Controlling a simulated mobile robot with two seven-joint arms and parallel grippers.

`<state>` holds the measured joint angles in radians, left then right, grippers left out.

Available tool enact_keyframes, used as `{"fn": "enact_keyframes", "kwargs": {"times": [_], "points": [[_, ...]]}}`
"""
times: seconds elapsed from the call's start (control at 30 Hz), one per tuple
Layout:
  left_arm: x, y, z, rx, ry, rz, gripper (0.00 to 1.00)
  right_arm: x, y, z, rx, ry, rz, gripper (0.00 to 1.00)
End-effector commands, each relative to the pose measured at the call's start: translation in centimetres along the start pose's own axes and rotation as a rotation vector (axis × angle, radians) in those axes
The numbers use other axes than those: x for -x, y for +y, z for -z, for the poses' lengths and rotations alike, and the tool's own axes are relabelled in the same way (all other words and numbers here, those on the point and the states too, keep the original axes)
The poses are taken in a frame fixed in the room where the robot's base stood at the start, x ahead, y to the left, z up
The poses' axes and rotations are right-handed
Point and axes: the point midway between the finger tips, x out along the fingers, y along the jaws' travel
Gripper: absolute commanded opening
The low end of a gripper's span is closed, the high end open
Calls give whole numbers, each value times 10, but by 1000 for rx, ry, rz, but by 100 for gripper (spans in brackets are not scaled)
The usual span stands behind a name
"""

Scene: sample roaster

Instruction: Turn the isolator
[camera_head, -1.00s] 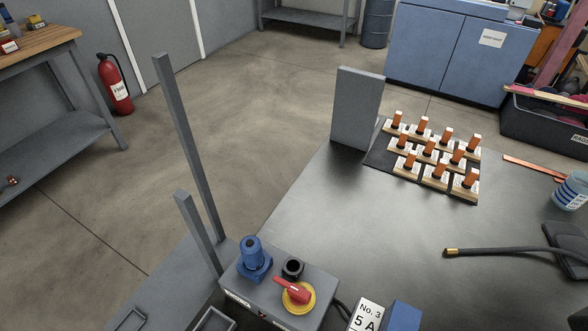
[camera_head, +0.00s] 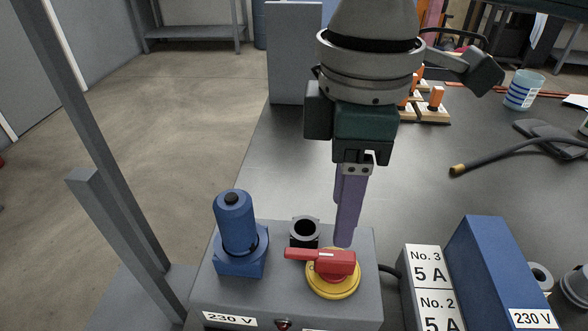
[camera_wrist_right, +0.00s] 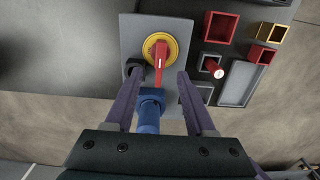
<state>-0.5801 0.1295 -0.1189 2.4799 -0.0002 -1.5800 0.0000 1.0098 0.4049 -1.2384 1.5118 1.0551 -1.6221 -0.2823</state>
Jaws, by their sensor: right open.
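The isolator has a red handle (camera_head: 322,260) on a round yellow plate (camera_head: 333,286), on top of a grey box (camera_head: 365,290). The handle's narrow end points left in the head view. My right gripper (camera_head: 344,240) points down with its purple fingertips just above and behind the handle's thick end. In the right wrist view the gripper (camera_wrist_right: 158,78) is open, with one finger on each side of the red handle (camera_wrist_right: 160,62). Nothing is between the fingers in their grasp; whether they touch the handle I cannot tell. My left gripper is out of view.
A blue plug (camera_head: 236,225) and a black socket (camera_head: 304,232) stand on the box left of the handle. A blue 230 V box (camera_head: 500,270) and a fuse box marked 5 A (camera_head: 427,272) stand to the right. A grey post (camera_head: 85,130) rises at left.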

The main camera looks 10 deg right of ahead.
Motion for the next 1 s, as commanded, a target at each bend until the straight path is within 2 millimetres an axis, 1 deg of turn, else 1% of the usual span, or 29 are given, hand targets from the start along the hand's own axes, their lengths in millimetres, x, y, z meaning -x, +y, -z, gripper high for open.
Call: {"fn": "enact_keyframes", "kwargs": {"times": [0.17,0.3,0.4,0.5,0.63,0.9,1.0], "points": [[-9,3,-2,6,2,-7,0,-30,-1,0,1,-3,2,55],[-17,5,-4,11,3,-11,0,-58,-1,0,0,-2,2,55],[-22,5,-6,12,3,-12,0,-74,-1,0,1,0,1,55],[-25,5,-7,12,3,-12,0,-86,-1,1,2,1,0,55],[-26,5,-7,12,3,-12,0,-93,0,1,1,1,-1,55],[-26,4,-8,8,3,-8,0,-93,-1,1,2,2,-1,55],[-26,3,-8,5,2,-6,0,-93,-1,1,2,2,-1,44]]}}
